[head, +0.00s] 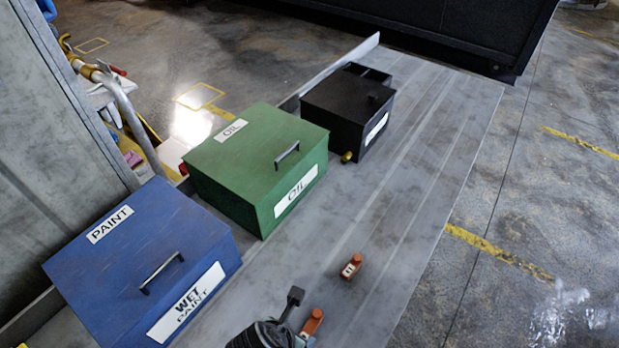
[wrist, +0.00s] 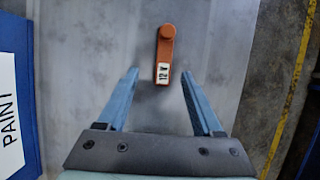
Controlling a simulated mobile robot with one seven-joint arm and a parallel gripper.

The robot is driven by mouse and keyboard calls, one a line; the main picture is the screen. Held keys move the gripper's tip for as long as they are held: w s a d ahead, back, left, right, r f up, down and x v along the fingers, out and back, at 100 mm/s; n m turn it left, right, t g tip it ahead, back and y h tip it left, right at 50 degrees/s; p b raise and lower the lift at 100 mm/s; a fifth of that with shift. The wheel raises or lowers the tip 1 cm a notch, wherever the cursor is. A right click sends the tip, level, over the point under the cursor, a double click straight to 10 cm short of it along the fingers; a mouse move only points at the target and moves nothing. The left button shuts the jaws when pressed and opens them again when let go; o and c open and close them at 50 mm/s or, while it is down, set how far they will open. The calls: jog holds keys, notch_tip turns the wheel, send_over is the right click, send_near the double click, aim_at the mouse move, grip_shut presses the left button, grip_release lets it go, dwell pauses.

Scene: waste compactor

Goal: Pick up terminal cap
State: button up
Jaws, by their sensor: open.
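An orange terminal cap (wrist: 165,48) with a white "12 V" label lies on the grey table in the wrist view, label end toward me. My gripper (wrist: 159,73) is open, with one finger on each side of the label end and visible gaps on both sides. Nothing is held. The height of the fingers above the table is hard to tell. In the head view, an orange cap (head: 314,320) shows at the bottom edge beside my dark gripper, which partly hides it; it appears to be the same one. A second similar orange cap (head: 352,265) lies farther along the table.
A blue "WET PAINT" box (head: 120,255), green "OIL" box (head: 225,160) and black box (head: 335,105) line the table's left side. A small brass-coloured piece (head: 347,157) lies by the black box. The table (head: 430,150) is clear toward its right edge.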

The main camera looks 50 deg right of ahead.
aim_at(310, 328)
jog(key=shift+s+d+p+x, duration=0.15)
jog(key=shift+d+p+x, duration=0.1)
jog(key=shift+x, duration=1.4)
jog(key=shift+s+d+p+x, duration=0.1)
jog(key=shift+d+x, duration=0.1)
jog(key=shift+x, duration=1.45)
jog(key=shift+r, duration=0.2)
grip_shut()
